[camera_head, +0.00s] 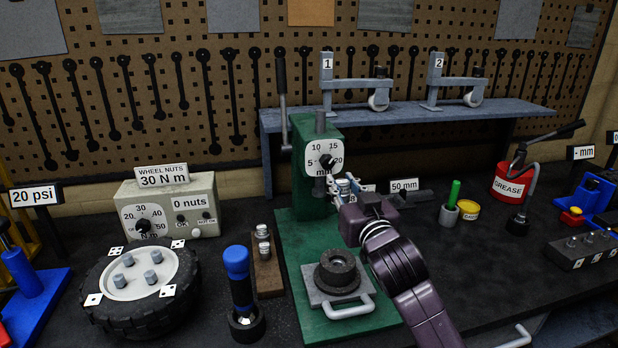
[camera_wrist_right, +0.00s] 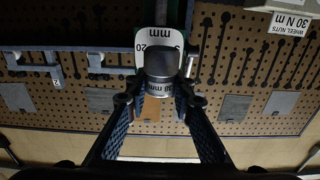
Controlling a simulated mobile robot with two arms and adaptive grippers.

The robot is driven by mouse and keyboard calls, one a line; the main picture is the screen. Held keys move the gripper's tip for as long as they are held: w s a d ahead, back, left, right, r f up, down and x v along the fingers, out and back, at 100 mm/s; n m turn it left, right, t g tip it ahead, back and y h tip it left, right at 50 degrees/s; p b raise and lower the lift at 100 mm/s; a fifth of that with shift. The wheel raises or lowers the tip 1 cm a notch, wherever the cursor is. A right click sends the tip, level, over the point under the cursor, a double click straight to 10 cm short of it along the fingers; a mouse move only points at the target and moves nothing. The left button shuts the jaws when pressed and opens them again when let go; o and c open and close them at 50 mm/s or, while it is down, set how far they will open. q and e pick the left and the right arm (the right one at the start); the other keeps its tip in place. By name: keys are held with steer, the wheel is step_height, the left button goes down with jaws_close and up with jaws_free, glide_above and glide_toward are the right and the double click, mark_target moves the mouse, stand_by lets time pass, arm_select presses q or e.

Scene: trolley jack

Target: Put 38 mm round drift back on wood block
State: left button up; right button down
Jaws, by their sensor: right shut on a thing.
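The 38 mm round drift, a grey metal cylinder (camera_wrist_right: 162,66) labelled "38 mm", is between my right gripper's fingers in the right wrist view. My right gripper (camera_head: 345,187) is shut on it, close in front of the green press column in the head view. The wood block (camera_head: 268,284) is a narrow brown block on the bench, left of the press base. Small metal drifts (camera_head: 263,242) stand on its far part; its near part looks bare. The wood block does not show in the wrist view. My left gripper is not in view.
The green press (camera_head: 300,205) carries a dial and has a dark ring (camera_head: 337,270) on a grey plate on its base. A blue-handled tool (camera_head: 238,280) stands just left of the wood block. A tyre (camera_head: 140,305) lies farther left. The bench right of my arm has free room.

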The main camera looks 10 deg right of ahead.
steer(key=s+f, duration=0.7)
steer(key=s, duration=0.5)
steer(key=s+f, duration=0.7)
steer(key=s, duration=0.4)
steer(key=shift+s+a+h, duration=0.3)
steer(key=shift+s+a, duration=0.05)
steer(key=shift+w+d+f, duration=0.1)
